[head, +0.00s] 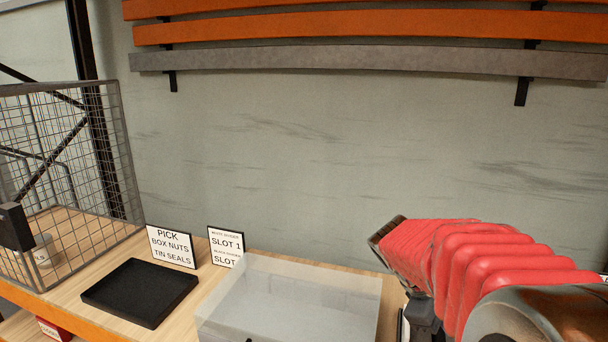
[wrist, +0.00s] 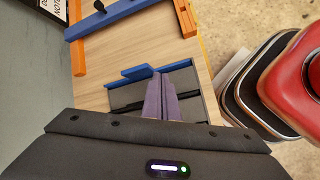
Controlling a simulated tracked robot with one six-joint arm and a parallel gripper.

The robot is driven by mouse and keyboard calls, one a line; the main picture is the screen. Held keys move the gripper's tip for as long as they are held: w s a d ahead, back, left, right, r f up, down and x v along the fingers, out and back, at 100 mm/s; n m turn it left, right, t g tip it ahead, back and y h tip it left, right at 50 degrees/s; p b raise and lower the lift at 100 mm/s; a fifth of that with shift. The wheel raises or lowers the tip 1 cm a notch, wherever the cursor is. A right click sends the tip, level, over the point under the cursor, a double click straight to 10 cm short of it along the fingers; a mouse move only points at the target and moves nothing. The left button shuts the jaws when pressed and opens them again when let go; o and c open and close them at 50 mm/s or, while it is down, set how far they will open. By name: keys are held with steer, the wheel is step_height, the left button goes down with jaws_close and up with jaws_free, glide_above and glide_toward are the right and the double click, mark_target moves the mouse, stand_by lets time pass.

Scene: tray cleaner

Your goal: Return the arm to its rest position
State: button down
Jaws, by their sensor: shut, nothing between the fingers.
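My gripper (wrist: 160,80) shows in the wrist view as two purple-grey fingers lying together, shut and empty. It is above a wooden bench top (wrist: 140,52), over a grey and black flat piece (wrist: 190,84) with a blue edge. How high it is above that piece I cannot tell. In the head view my red, ribbed arm reaches in from the lower right. The gripper's fingertips are not clearly visible there.
In the head view, a black tray (head: 140,292), a clear lidded box (head: 290,300) and label cards (head: 171,246) stand on the bench. A wire mesh cage (head: 70,170) is at the left. Orange and blue bars (wrist: 110,18) lie across the bench in the wrist view.

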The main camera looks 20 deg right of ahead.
steer(key=s+a+r+m+t+y, duration=0.1)
steer(key=s+a+m+t+y, duration=0.1)
steer(key=a, duration=1.2)
steer(key=s+a+r+m+t+y, duration=0.1)
steer(key=a+m+t+y, duration=0.3)
steer(key=a, duration=0.9)
steer(key=r+t, duration=0.1)
steer(key=t, duration=0.1)
steer(key=shift+s+a+t+y, duration=0.3)
steer(key=shift+s+a, duration=0.05)
steer(key=shift+a, duration=0.05)
